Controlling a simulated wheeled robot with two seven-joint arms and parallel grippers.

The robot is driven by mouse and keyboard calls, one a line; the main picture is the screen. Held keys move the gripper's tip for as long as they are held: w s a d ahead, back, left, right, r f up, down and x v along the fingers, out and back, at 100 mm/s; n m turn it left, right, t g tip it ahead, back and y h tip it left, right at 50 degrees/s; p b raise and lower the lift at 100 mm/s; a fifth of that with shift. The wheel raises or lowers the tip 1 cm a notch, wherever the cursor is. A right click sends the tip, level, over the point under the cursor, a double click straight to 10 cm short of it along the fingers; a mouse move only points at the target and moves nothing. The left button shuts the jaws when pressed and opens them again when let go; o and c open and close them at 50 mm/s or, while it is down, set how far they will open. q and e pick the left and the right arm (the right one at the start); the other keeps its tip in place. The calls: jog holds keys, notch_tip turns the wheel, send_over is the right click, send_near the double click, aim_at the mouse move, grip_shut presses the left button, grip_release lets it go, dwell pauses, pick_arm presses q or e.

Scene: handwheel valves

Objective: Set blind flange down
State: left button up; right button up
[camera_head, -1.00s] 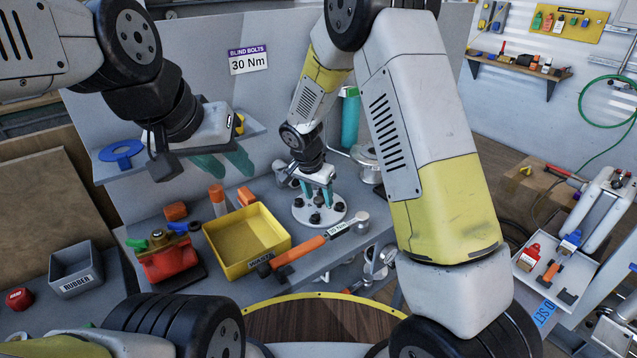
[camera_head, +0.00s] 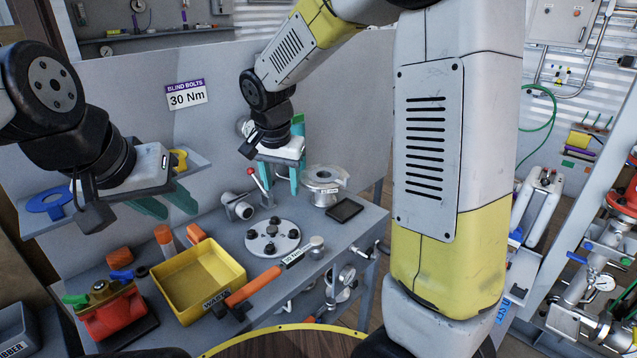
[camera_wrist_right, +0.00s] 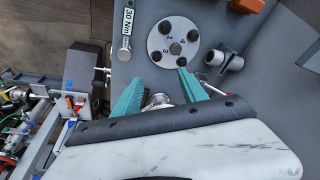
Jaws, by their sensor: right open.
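The blind flange (camera_head: 273,239), a round grey disc with several dark bolts and a central knob, lies flat on the grey bench. It also shows in the right wrist view (camera_wrist_right: 159,41), with numbers on its face. My right gripper (camera_head: 280,182) is open and empty, above and behind the flange, apart from it. In the right wrist view its teal fingers (camera_wrist_right: 160,80) are spread, with the flange beyond their tips. My left gripper (camera_head: 167,204) is open and empty, above the bench's left part, in front of a small shelf.
A yellow tray (camera_head: 205,307) and an orange-handled torque wrench (camera_head: 253,286) lie in front of the flange. A grey pipe fitting (camera_head: 238,207), a round metal flanged part (camera_head: 323,184) and a dark flat pad (camera_head: 345,210) stand behind it. A red valve (camera_head: 112,316) sits at left.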

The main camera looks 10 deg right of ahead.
jog(key=s+d+r+n+t+y, duration=0.1)
jog(key=s+d+r, duration=0.3)
jog(key=s, duration=0.6)
jog(key=s+d+r+n+t+y, duration=0.1)
jog(key=s+d+r+n+t, duration=0.1)
jog(key=s+d+r+n, duration=0.2)
jog(key=s+d+r, duration=0.1)
jog(key=s+d, duration=0.2)
jog(key=s, duration=0.2)
jog(key=shift+s+r+n+y, duration=0.25)
jog(key=shift+s+n+y, duration=0.05)
jog(key=shift+s+y, duration=0.1)
